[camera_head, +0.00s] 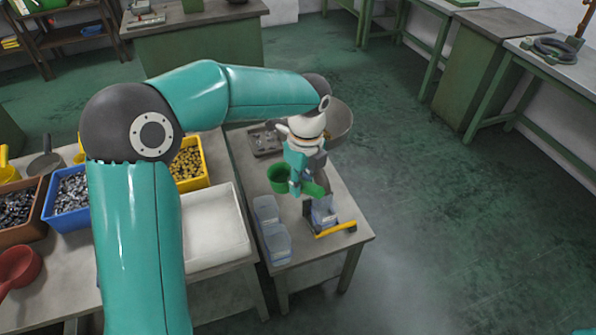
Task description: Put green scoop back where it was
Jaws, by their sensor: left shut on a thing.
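The green scoop (278,178) is in the head view, above the small side table (330,258). My left gripper (303,183) is shut on the green scoop, and its fingers partly hide the handle. The arm comes in from the left and reaches down over the table. The scoop appears to be held above the tabletop, but its exact height is hard to tell. My right gripper is not in view.
Clear containers (275,243) and a yellow-handled device (335,229) stand near the scoop. A metal bowl (340,122) and dark tray (265,140) lie behind. The left table holds a white tray (215,225), blue bin (66,215), yellow bin (203,162) and red scoop (18,268).

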